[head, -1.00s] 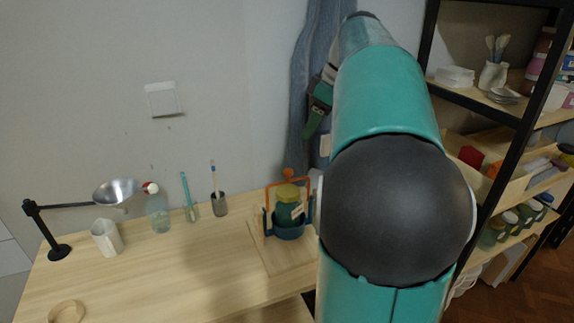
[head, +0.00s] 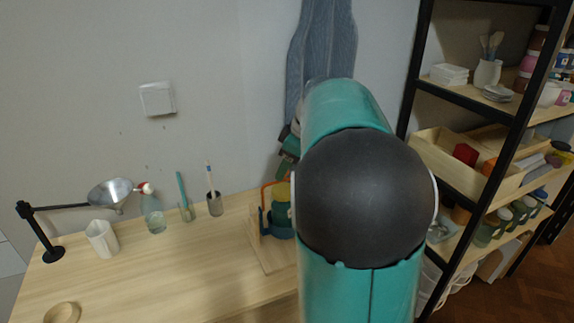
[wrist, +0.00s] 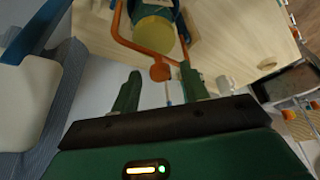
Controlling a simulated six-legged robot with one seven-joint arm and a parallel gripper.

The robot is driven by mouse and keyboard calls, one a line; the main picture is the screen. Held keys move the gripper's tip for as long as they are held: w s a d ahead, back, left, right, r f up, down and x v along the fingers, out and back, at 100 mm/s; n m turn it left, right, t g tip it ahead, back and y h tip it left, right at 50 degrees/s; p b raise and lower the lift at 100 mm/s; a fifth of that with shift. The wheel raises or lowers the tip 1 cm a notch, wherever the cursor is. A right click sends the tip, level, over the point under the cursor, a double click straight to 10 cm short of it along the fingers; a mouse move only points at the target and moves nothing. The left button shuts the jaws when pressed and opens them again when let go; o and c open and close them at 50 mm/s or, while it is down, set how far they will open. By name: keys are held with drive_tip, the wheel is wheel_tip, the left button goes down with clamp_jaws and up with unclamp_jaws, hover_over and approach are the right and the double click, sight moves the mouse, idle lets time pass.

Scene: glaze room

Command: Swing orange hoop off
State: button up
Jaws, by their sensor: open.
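The orange hoop (head: 264,193) stands upright over a jar (head: 281,192) in a blue holder (head: 277,229) on the bench; my arm hides its right side in the head view. In the wrist view the hoop (wrist: 132,45) arches past the jar's yellow lid (wrist: 153,34). Its round orange knob (wrist: 160,72) points toward my gripper. My gripper (wrist: 162,80) is open, with one finger on each side of the knob in the picture. I cannot tell whether the fingertips reach it in depth. In the head view my gripper (head: 287,154) shows partly behind my arm, just above the hoop.
The holder sits on a wooden board (head: 262,255). Left of it stand a brush pot (head: 215,204), a glass (head: 186,213), a bottle (head: 154,217) and a white cup (head: 102,240). A blue apron (head: 315,50) hangs behind. A black-framed shelf (head: 412,75) is right. The front bench is mostly clear.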

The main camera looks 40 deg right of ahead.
clamp_jaws()
